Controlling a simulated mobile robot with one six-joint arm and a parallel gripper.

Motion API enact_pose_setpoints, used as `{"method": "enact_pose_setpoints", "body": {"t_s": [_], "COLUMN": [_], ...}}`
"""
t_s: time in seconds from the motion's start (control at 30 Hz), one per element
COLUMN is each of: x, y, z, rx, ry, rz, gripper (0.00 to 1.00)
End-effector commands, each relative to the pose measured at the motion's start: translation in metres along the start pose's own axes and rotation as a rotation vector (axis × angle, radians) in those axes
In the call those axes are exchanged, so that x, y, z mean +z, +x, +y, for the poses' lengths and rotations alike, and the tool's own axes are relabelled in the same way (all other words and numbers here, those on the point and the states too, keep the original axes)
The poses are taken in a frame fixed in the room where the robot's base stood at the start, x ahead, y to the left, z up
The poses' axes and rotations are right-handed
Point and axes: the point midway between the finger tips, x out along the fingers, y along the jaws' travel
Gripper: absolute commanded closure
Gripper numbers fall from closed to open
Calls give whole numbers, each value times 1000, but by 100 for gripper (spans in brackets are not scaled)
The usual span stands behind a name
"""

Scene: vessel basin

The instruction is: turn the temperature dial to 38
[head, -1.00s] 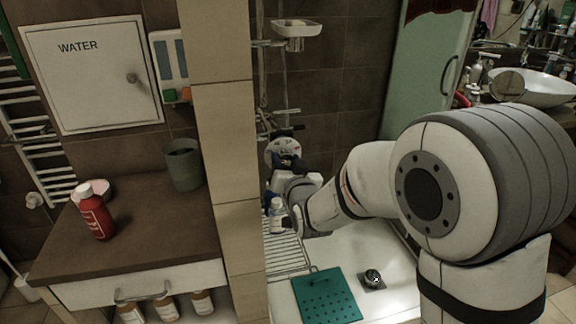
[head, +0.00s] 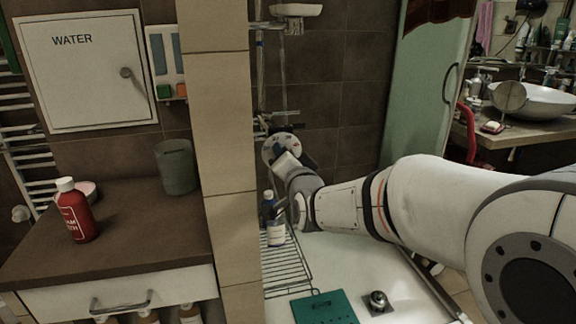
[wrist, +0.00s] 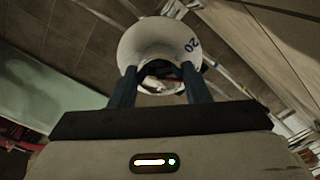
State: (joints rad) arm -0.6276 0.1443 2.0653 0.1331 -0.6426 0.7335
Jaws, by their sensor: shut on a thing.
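The temperature dial is a pale round disc (head: 279,147) on the shower wall fitting in the head view. In the wrist view the disc (wrist: 150,35) fills the top middle, with a blue "20" at its right side. My gripper (wrist: 158,72) has one dark finger on each side of the dial's centre and is shut on it. In the head view my gripper (head: 292,160) is at the dial's lower right and covers part of it. The dial's other markings are too small or hidden to read.
A wire rack (head: 284,268) with small bottles lies below the dial. A tiled pillar (head: 226,150) stands close on the left. The white shower basin (head: 350,262) holds a teal mat (head: 323,308) and a drain (head: 378,300). A green door panel (head: 425,90) is to the right.

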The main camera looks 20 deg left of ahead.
Motion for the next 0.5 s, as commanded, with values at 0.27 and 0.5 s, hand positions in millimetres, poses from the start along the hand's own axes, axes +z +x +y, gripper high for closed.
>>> {"method": "enact_pose_setpoints", "body": {"t_s": [0.27, 0.5], "x": [-2, -2], "y": [0, 0], "z": [0, -1], "rx": [0, -1], "ry": [14, 13], "rz": [4, 4], "gripper": [80, 53]}}
